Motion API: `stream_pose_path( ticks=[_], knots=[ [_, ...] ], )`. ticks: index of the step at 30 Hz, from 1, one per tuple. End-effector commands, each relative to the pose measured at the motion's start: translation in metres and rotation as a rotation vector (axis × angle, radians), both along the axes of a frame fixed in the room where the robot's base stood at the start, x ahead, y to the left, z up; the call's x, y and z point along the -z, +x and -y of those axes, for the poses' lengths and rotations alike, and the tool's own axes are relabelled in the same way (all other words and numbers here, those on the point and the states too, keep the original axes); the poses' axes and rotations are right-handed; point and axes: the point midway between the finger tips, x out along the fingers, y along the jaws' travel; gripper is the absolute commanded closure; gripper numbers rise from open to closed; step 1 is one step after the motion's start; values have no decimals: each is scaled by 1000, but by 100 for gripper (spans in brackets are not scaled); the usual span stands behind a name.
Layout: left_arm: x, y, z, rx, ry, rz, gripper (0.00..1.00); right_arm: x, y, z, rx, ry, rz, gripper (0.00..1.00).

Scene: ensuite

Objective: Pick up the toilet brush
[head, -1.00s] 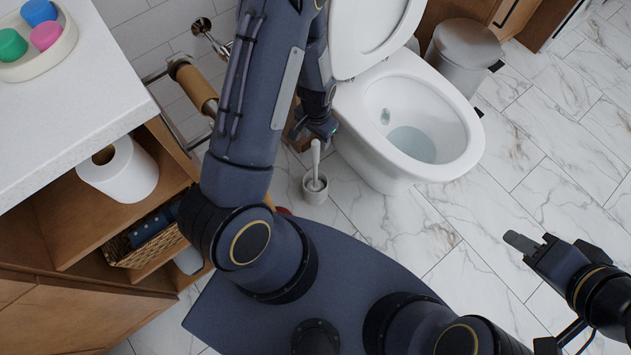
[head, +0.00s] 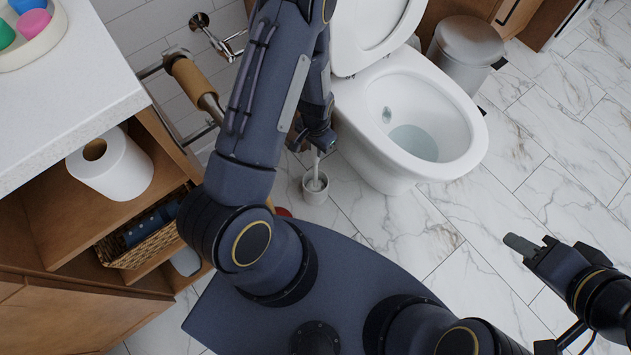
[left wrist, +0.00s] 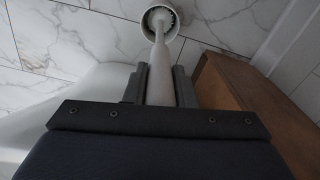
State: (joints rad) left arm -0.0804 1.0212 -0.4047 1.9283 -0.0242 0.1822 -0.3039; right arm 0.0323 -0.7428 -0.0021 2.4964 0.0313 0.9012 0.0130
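The toilet brush (head: 316,164) stands in a small pale round holder (head: 315,190) on the floor, left of the toilet. Its white handle also shows in the left wrist view (left wrist: 160,80), running up to the holder at the top of that picture. My left gripper (head: 319,145) is at the upper part of the handle. In the left wrist view its two dark fingers (left wrist: 160,85) lie close against both sides of the handle, with no clear gap. The brush head is inside the holder. My right gripper (head: 522,245) is empty above the floor at right; its finger gap is unclear.
The toilet (head: 410,115) with raised lid stands just right of the brush. A wooden vanity (head: 90,230) with a paper roll (head: 110,165) and basket is at left. A paper holder (head: 195,85) is on the wall. A bin (head: 465,52) stands behind. Floor at right is clear.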

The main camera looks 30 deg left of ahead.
Motion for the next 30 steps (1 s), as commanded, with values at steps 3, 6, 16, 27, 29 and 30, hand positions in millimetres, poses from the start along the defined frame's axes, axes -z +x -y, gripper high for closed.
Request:
stream_pose_path(
  ticks=[3,6,16,27,29,30],
  knots=[
    [0,0,0,0,0,0,99,0,0,0,0,0,0,64],
    [0,0,0,0,0,0,99,0,0,0,0,0,0,64],
    [-14,0,0,0,0,1,99,-5,0,0,0,0,0,64],
    [-89,1,0,0,-1,5,99,-32,0,0,0,0,0,64],
    [-103,1,0,1,-1,5,99,-36,0,0,0,0,0,64],
    [-112,1,0,0,-1,4,99,-39,0,0,0,0,0,64]
  ],
)
